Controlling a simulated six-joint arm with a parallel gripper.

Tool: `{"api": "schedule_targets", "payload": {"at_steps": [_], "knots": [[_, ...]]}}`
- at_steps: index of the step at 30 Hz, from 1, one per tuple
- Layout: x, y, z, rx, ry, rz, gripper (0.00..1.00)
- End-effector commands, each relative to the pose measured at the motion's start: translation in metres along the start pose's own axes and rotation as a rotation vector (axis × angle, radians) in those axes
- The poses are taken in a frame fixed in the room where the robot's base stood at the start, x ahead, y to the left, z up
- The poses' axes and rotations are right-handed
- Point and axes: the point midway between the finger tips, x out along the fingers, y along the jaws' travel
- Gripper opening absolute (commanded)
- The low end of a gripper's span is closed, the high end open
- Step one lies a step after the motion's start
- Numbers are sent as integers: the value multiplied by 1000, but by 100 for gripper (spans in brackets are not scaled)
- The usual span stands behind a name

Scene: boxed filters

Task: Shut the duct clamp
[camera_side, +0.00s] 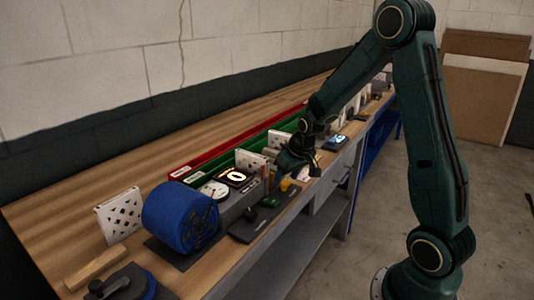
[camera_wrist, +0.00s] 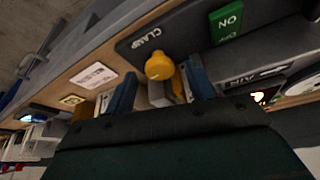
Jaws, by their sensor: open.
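The duct clamp's dark plate (camera_wrist: 135,48), lettered CLAMP, lies on the wooden bench and carries a yellow knob (camera_wrist: 159,66). In the side view the plate (camera_side: 243,229) is at the bench's front edge, with the yellow part (camera_side: 285,185) at its far end. My gripper (camera_side: 302,172) is low over that far end. In the wrist view my open gripper (camera_wrist: 161,80) has its two blue fingers apart, with the knob just ahead of the gap. A grey piece and a yellow strip show between the fingers; whether they touch is unclear.
A green ON switch (camera_wrist: 226,21) sits beside the knob on the plate. A grey unit (camera_side: 240,204) with a dial and lit display stands behind. A blue roll (camera_side: 180,218) is to the left. White perforated panels (camera_side: 119,216) stand along the bench. A blue-screened device (camera_side: 335,142) lies further back.

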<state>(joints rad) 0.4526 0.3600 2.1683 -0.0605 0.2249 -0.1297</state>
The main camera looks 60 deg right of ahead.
Motion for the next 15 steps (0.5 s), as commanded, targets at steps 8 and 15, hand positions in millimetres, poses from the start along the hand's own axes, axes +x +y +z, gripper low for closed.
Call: {"api": "schedule_targets", "payload": {"at_steps": [8,15], "knots": [[8,0,0,0,0,0,55],[8,0,0,0,1,0,49]]}}
